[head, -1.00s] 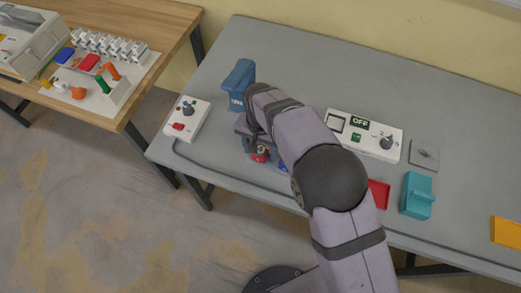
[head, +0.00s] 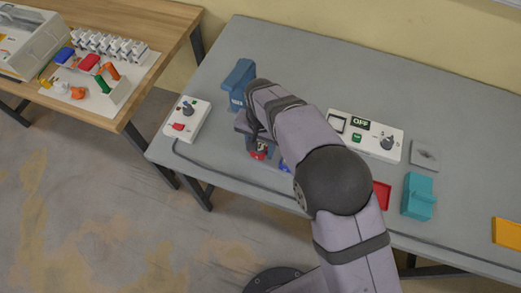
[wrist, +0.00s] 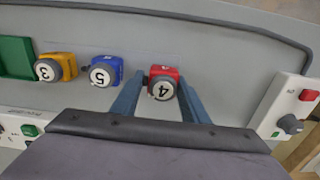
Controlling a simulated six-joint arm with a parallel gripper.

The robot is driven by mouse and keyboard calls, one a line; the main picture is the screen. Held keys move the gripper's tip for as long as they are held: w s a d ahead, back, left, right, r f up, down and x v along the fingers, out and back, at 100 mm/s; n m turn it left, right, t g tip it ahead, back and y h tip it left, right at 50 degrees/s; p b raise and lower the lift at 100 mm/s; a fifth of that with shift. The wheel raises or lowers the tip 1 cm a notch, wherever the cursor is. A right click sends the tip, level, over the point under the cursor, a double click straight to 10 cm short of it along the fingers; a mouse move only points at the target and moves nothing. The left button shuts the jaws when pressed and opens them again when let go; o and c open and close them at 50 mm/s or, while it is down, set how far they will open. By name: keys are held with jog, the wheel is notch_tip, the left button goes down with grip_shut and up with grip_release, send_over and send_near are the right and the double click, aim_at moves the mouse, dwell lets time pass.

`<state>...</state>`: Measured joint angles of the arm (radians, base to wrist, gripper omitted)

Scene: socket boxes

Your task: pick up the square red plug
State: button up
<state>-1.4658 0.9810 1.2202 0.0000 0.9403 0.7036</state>
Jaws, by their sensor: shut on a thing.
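The red plug (wrist: 164,76) has a squarish red body and a round grey-rimmed white cap marked 4. In the wrist view it sits between the two blue fingers of my gripper (wrist: 159,92), which are shut on it. In the head view the red plug (head: 258,155) shows just below my gripper (head: 257,144), partly hidden by it. I cannot tell whether its underside touches the table.
A blue plug marked 5 (wrist: 105,71) and a yellow plug marked 3 (wrist: 56,67) stand beside it. A white switch box (head: 187,119) is at left, and a box reading OFF (head: 376,148) at right. A blue block (head: 239,77) stands behind my gripper.

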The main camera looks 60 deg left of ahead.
notch_tip(320, 180, up, 8)
jog(key=shift+r+b, duration=0.2)
jog(key=shift+b, duration=0.9)
jog(key=shift+w+a+m, duration=0.15)
jog(key=shift+w+m, duration=0.15)
jog(key=shift+w, duration=0.05)
jog(key=w+m+p, duration=0.2)
jog(key=w+m, duration=0.3)
jog(key=w, duration=0.3)
jog(key=w+d+m+p, duration=0.1)
jog(key=w+m+p, duration=0.2)
jog(key=w+m, duration=0.3)
jog(key=w+f+m+p, duration=0.1)
jog(key=w+m+p, duration=0.1)
jog(key=w+m, duration=0.4)
jog(key=shift+w+d+f+p, duration=0.1)
jog(key=shift+w+d+p, duration=0.1)
jog(key=shift+w, duration=1.1)
jog(key=shift+w+d+p, duration=0.1)
jog(key=shift+w+p, duration=0.05)
jog(key=shift+w, duration=1.15)
jog(key=shift+f+p, duration=0.2)
jog(key=shift+p, duration=0.15)
jog(key=shift+f+p, duration=0.7)
jog(key=shift+p, duration=0.05)
notch_tip(320, 180, down, 4)
jog(key=b, duration=0.9)
